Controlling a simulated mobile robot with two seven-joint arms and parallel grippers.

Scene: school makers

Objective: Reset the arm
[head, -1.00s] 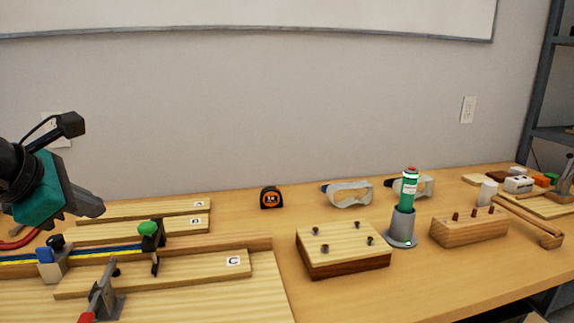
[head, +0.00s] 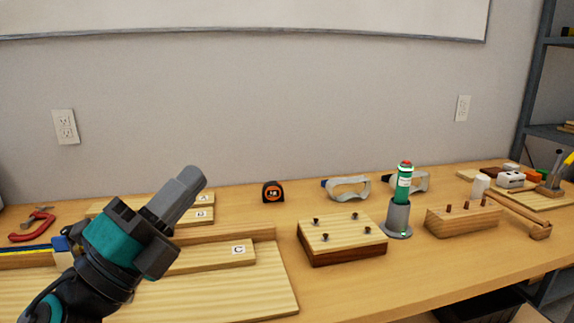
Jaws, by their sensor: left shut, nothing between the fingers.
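My left gripper (head: 188,190) is in the head view at the left, raised over the wooden boards on the workbench and pointing up and to the right. Its fingers are together with nothing between them. It hides part of the boards marked with letters, of which the board marked C (head: 215,257) shows best. My right gripper is not in view.
A wooden block with several screws (head: 342,240) stands mid-bench. A tape measure (head: 273,192) and goggles (head: 347,189) lie behind.

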